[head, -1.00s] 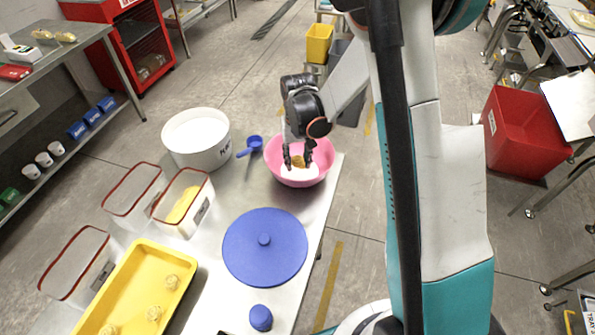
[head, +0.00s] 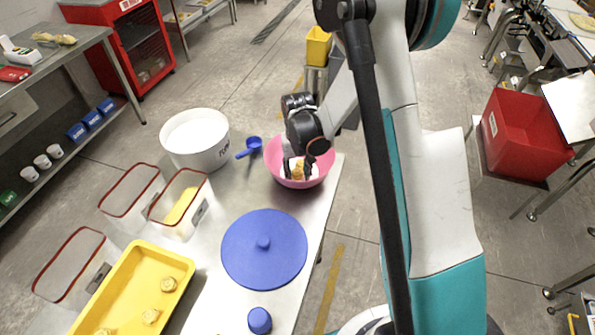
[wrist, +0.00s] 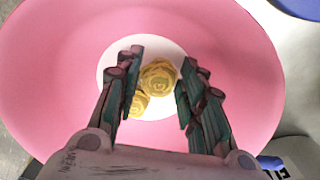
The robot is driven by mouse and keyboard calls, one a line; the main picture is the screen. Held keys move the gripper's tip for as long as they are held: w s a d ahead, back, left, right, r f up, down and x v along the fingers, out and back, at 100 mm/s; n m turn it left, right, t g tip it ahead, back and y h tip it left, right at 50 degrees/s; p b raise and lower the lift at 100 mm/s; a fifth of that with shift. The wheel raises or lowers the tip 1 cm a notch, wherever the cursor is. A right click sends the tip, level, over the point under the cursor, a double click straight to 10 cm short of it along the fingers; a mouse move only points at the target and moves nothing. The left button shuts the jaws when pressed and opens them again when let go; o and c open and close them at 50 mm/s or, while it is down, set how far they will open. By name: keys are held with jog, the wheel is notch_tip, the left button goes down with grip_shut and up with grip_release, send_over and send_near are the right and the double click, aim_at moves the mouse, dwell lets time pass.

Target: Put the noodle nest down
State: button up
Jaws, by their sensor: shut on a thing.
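My gripper (head: 299,167) is inside the pink bowl (head: 328,162), low over a white round area at its bottom. It is shut on a yellow noodle nest (head: 298,172). In the wrist view the gripper (wrist: 157,78) has a finger on each side of the noodle nest (wrist: 159,76). A second, similar yellow nest (wrist: 138,106) shows just below it in that view, on the white area (wrist: 109,70), partly hidden by the left finger. I cannot tell whether the held nest touches the bottom.
The bowl stands near the right edge of the steel table (head: 220,215). A white tub (head: 222,158), a blue scoop (head: 250,146), red-rimmed bins (head: 133,215), a blue lid (head: 245,240) and a yellow tray (head: 143,275) with several nests stand around it.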

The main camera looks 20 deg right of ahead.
aim_at(298, 172)
jog(key=shift+f+b, duration=0.3)
jog(key=shift+f, duration=0.1)
jog(key=o, duration=0.8)
jog(key=shift+r, duration=0.2)
notch_tip(298, 172, up, 13)
jog(key=p, duration=0.4)
jog(key=s+r+t, duration=0.3)
jog(key=s+r, duration=0.7)
jog(key=r, duration=0.5)
jog(key=s+r+t, duration=0.1)
jog(key=s, duration=0.3)
jog(key=s+r+n+t, duration=0.1)
jog(key=s, duration=0.3)
jog(key=s+r+t, duration=0.2)
jog(key=s, duration=0.2)
jog(key=shift+s+n, duration=0.3)
jog(key=shift+s, duration=0.1)
